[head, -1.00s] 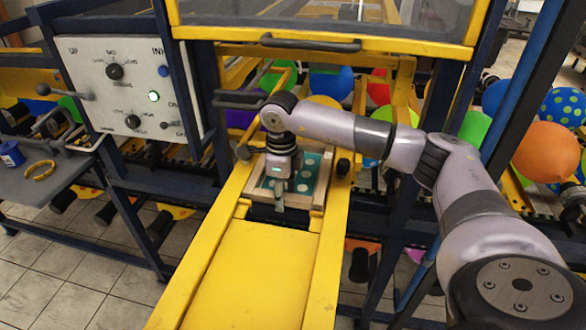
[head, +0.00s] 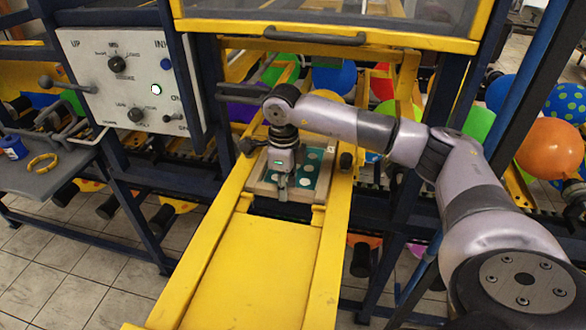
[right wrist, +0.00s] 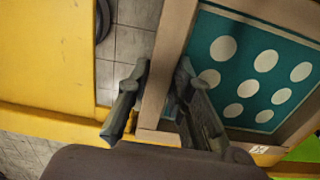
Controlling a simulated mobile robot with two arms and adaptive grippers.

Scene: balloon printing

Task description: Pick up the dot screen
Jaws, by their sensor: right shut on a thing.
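The dot screen (head: 310,168) is a teal panel with white dots in a pale wooden frame. It lies between the yellow rails of the machine. My right gripper (head: 282,191) is over the near side of the frame and hides part of the panel. In the right wrist view, my right gripper (right wrist: 160,105) has its fingers on both sides of one wooden frame bar of the dot screen (right wrist: 262,62) and is shut on it. Whether the screen is lifted off its support, I cannot tell. My left gripper is not in view.
The yellow rails (head: 205,245) flank the screen, with a flat yellow plate (head: 255,270) in front. A yellow-framed window with a dark handle (head: 314,36) is above. A white control panel (head: 90,70) stands left; balloons (head: 550,150) are behind and right.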

